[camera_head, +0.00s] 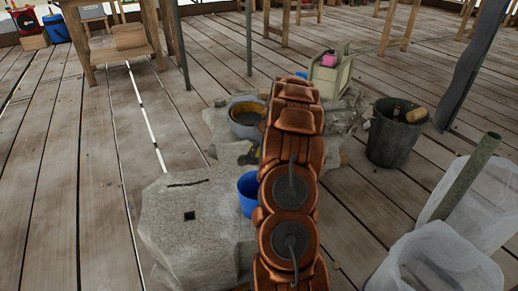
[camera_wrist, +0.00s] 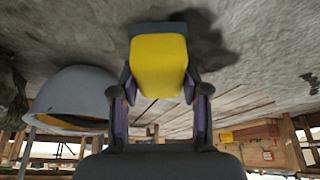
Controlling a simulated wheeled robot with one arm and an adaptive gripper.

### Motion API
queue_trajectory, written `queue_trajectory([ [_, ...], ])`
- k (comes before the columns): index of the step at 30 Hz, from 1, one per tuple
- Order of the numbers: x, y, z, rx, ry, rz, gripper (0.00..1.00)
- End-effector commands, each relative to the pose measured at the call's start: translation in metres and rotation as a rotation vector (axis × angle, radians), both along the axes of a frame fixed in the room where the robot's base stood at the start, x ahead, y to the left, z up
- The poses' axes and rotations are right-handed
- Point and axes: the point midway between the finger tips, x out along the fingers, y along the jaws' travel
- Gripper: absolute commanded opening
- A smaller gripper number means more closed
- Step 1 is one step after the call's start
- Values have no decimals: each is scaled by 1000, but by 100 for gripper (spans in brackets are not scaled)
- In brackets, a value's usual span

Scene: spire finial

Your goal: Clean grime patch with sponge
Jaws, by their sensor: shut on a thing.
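In the wrist view my gripper (camera_wrist: 160,90) is shut on a yellow sponge (camera_wrist: 158,66) with a dark blue-grey face at its far end. That face is close to or against a grey stone surface (camera_wrist: 70,40); I cannot tell which. A dark area (camera_wrist: 207,45) shows on the stone around the sponge. I cannot tell whether it is grime or shadow. In the head view my arm covers much of the middle, and the gripper and sponge cannot be made out clearly.
Pale stone blocks (camera_head: 195,235) stand on the plank floor. A blue bucket (camera_head: 248,192) and a grey tub (camera_head: 246,120) are left of my arm. A dark bucket (camera_head: 396,132) and white bags (camera_head: 440,262) are right. Open floor (camera_head: 70,180) lies left.

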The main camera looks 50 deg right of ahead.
Motion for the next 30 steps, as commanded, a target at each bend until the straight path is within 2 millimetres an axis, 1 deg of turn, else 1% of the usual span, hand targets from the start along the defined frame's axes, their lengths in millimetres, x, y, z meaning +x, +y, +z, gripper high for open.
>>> queue_trajectory([
  [13, 10, 16, 0, -2, -1, 1, 5],
  [23, 13, 22, -1, 0, 1, 1, 5],
  [30, 18, 31, -1, 2, 2, 3, 5],
])
